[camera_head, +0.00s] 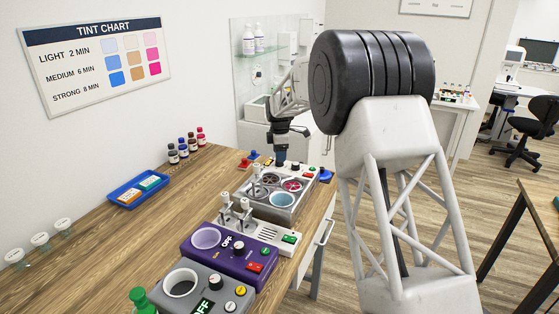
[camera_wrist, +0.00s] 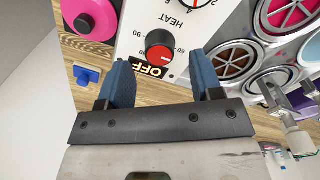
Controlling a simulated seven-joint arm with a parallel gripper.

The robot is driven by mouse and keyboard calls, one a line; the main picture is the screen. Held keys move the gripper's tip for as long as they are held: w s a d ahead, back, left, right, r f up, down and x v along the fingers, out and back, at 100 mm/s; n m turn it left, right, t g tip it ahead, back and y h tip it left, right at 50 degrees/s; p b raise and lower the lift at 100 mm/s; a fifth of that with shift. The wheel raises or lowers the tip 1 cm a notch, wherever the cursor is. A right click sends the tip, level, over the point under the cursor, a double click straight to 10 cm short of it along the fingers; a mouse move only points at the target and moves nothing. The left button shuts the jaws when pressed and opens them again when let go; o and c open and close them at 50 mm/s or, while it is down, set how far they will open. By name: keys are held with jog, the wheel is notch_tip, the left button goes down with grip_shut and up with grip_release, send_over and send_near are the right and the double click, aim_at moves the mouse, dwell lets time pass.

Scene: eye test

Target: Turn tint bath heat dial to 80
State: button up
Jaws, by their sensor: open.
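The heat dial (camera_wrist: 160,52) is a black knob with a red face in the wrist view. It sits on the white panel (camera_wrist: 135,20) marked HEAT, with numbers around it and a dark OFF display beside it. The lettering is upside down, and I cannot tell which mark the dial points at. My gripper (camera_wrist: 159,62) is open, with blue fingers on either side of the dial's near edge and nothing held. In the head view my gripper (camera_head: 281,160) points down at the back of the tint bath (camera_head: 272,212); the dial cannot be made out there.
The bath's round cups (camera_wrist: 232,62) lie close to the right. A purple warmer (camera_head: 225,262) and a grey unit (camera_head: 205,285) stand nearer. A blue tray (camera_head: 122,204) lies left.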

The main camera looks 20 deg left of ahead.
jog(key=shift+f, duration=1.55)
jog(key=c, duration=0.9)
